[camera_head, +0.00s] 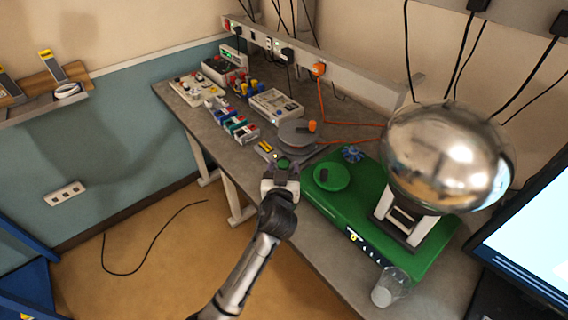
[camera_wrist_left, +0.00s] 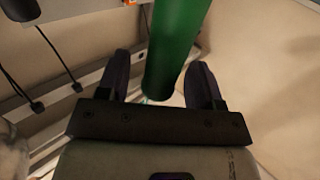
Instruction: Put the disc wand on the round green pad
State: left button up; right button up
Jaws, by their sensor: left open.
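A green cylinder (camera_wrist_left: 178,45), which looks like the handle of the disc wand, lies between the spread fingers in the left wrist view. In the head view a small green piece (camera_head: 284,162) shows at the same gripper. The wand's disc cannot be made out. My left gripper (camera_head: 281,168) is open around the handle, at the table's front edge; the fingers stand apart from it in the left wrist view (camera_wrist_left: 160,80). The round green pad (camera_head: 335,180) lies to the right on the green base, with a small dark mark on it. My right gripper is not in view.
A shiny metal sphere (camera_head: 446,157) stands on the green base (camera_head: 375,238). A clear cup (camera_head: 390,287) stands at its front corner. A grey disc with an orange knob (camera_head: 299,132) lies behind the gripper. Several devices fill the table's left; a monitor (camera_head: 530,225) is at right.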

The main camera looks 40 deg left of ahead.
pick_arm(q)
jog(key=v, duration=1)
jog(key=s+d+f+m+g+h, duration=0.25)
jog(key=s+f+g+h, duration=0.25)
jog(key=s+f, duration=0.65)
jog(key=s+d+f+m+g+h, duration=0.2)
jog(key=s+f+m+g, duration=0.1)
jog(key=s, duration=0.5)
jog(key=s+d+f+m+g+h, duration=0.3)
jog(key=s+f, duration=0.3)
jog(key=s, duration=0.2)
jog(key=shift+b, duration=0.35)
